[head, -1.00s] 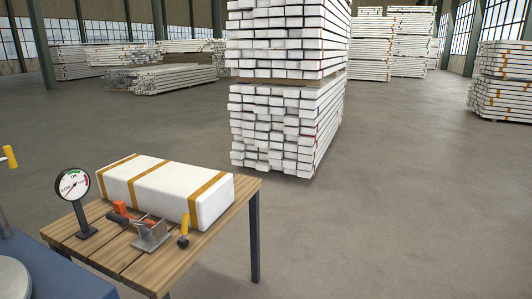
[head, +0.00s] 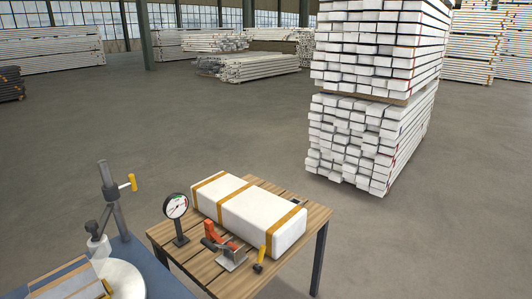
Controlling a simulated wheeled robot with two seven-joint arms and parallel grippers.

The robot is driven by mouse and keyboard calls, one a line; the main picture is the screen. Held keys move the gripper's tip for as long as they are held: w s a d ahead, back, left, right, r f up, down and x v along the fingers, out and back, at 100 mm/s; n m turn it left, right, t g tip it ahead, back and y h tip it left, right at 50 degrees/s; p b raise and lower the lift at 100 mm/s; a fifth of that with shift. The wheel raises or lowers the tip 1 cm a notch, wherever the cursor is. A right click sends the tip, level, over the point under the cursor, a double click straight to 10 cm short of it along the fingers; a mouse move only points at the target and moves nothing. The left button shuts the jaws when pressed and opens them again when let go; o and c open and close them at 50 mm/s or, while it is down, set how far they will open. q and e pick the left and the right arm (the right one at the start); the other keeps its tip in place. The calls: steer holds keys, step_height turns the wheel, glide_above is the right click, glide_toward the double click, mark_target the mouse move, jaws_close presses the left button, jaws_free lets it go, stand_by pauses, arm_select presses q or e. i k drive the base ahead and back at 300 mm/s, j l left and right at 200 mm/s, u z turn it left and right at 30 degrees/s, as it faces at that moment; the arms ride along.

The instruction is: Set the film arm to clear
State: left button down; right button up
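A dark grey upright post (head: 108,185) with a yellow-tipped side handle (head: 127,184) stands at the left on the blue base (head: 143,255). It may be the film arm; no label is readable. A small pale fitting (head: 98,244) with a dark knob is at its foot. A pale round disc (head: 124,282) lies in front of it, partly cut off by the bottom edge. A box with a brown stripe (head: 68,283) is at the bottom left, also cut off. Neither of my grippers is in view.
A wooden table (head: 195,262) right of the blue base holds a dial gauge (head: 177,207), a white strapped bundle (head: 250,214), an orange-handled tool (head: 225,248) and a yellow-handled tool (head: 263,256). A tall stack of white timber (head: 365,140) stands behind. Floor is clear at right.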

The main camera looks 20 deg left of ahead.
mark_target(96, 231)
steer(key=u, duration=1.85)
